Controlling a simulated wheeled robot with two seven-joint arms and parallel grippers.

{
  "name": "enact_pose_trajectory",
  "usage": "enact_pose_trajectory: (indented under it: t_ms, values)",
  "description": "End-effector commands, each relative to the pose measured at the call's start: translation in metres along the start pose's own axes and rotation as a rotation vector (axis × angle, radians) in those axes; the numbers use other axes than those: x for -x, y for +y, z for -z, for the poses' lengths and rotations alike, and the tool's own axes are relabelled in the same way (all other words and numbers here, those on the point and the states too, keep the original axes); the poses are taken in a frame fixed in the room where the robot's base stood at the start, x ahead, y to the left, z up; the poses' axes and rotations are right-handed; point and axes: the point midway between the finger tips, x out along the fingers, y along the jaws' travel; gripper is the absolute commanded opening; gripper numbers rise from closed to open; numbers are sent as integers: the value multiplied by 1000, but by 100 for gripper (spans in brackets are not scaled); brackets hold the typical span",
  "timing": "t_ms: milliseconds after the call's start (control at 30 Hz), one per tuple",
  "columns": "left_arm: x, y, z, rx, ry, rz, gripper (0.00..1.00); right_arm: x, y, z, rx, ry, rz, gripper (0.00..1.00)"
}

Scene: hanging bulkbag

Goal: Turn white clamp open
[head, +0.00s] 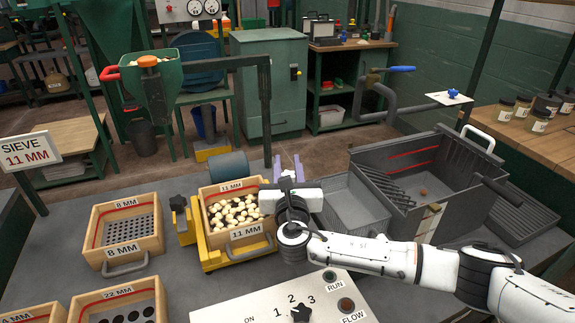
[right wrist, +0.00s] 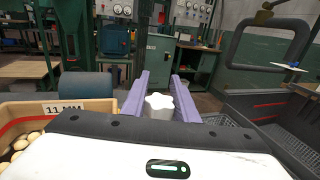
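The white clamp (right wrist: 158,106) is a pale, lobed knob. In the right wrist view it shows between my right gripper's two purple fingers; whether they touch it I cannot tell. My right gripper (head: 288,170) stands at the right side of the yellow sieve holder (head: 215,262), its fingers apart and pointing away from me. A black star knob (head: 178,202) sits on the holder's left side. The 11 MM sieve box (head: 246,234), holding pale pieces, rests in the holder. My left gripper is not in view.
A grey bin with a mesh tray (head: 355,203) stands right of my gripper. The 8 MM (head: 123,250) and 22 MM (head: 117,292) sieve boxes lie at the left. A control panel (head: 275,300) is in front. A grey roller (head: 229,166) lies behind the holder.

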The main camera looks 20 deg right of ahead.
Motion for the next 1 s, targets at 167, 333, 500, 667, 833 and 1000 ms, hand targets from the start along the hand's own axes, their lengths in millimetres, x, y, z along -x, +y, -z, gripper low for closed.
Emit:
enact_pose_trajectory:
  t_ms: [167,333,500,667,833,1000]
  values:
    - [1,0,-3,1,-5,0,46,0,0,0,1,0,-1,4]
    - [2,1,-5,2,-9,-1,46,0,0,1,2,1,-20,4]
    - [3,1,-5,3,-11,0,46,0,2,1,3,2,-88,4]
    - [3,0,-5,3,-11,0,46,1,5,2,3,3,-199,4]
    - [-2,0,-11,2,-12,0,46,2,10,4,4,2,-353,4]
    - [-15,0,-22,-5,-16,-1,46,4,16,7,4,0,-513,4]
